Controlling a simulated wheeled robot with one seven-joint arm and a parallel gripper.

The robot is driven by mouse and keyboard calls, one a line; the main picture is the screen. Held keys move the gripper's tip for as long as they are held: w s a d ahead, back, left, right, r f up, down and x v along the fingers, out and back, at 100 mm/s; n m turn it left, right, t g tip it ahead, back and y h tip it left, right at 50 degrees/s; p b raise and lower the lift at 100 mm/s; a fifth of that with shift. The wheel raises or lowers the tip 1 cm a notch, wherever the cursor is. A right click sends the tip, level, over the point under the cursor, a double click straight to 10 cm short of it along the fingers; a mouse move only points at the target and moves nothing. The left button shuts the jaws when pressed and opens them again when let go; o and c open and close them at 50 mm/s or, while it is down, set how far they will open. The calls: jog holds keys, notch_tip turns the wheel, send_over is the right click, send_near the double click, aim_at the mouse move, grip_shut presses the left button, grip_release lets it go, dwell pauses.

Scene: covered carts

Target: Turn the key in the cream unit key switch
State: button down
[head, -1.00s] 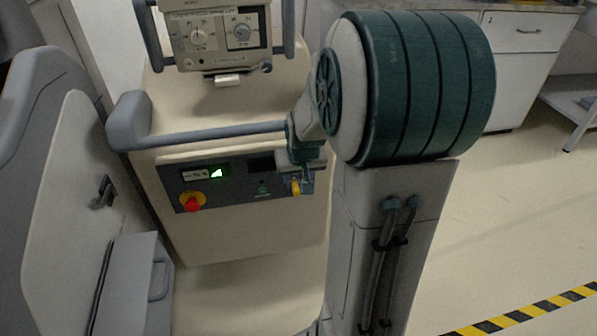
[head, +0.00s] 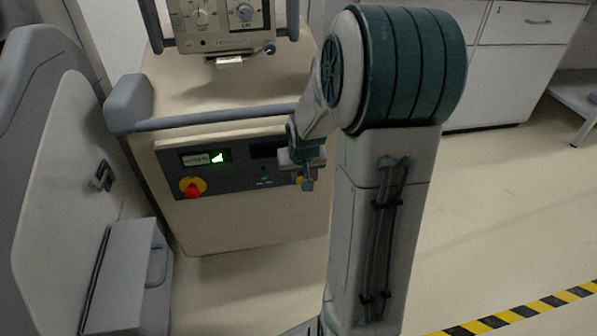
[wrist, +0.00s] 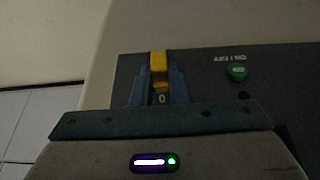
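The cream unit (head: 250,225) stands ahead in the head view, with a dark control panel (head: 225,180) on its front. The yellow key (wrist: 158,66) of the key switch is at the panel's right part, above a "0" mark in the wrist view. In the head view only a bit of the key (head: 299,180) shows beside my gripper (head: 308,182), which hides the rest. In the wrist view the two teal fingers of my gripper (wrist: 159,78) lie close along both sides of the key and look shut on it.
A red knob on a yellow disc (head: 193,187) and a lit green display (head: 218,157) are on the panel's left. A grey handle bar (head: 220,118) crosses above the panel. A grey cart (head: 60,190) stands close on the left. The floor on the right is clear.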

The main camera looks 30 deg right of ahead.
jog(key=shift+r+p, duration=0.15)
jog(key=shift+p, duration=0.55)
jog(key=y+p, duration=0.1)
jog(key=p, duration=0.3)
jog(key=shift+p, duration=0.4)
jog(key=y+p, duration=0.1)
jog(key=p, duration=0.1)
jog(key=shift+s+d+t+p, duration=0.2)
jog(key=shift+t+p, duration=0.1)
jog(key=shift+t, duration=0.1)
jog(key=shift+w+f+m, duration=0.1)
jog(key=shift+f+m, duration=0.1)
jog(key=shift+m, duration=0.1)
